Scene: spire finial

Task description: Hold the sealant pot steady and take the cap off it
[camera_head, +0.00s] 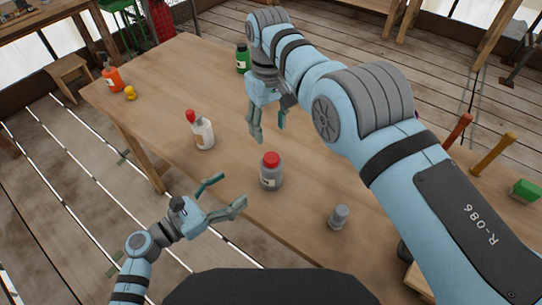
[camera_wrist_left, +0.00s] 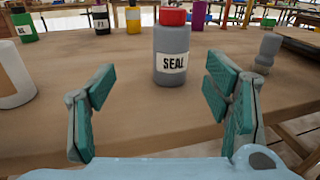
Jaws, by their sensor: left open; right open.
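The sealant pot (camera_head: 271,175) is grey with a red cap (camera_head: 271,159) on it and stands upright near the table's front edge. In the left wrist view the pot (camera_wrist_left: 172,54), labelled SEAL, stands beyond and between my open fingers, touching neither. My left gripper (camera_head: 226,192) is open and empty, to the left of the pot, at the table's front edge. My right gripper (camera_head: 267,138) is open and empty, with its fingers pointing down, above and behind the pot in the head view.
A white bottle with a red cap (camera_head: 202,132) stands left of the pot. A small grey bottle (camera_head: 339,217) stands to its right. A green bottle (camera_head: 243,59), an orange bottle (camera_head: 112,77) and a yellow object (camera_head: 130,93) are farther back. The table's middle left (camera_head: 160,85) is clear.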

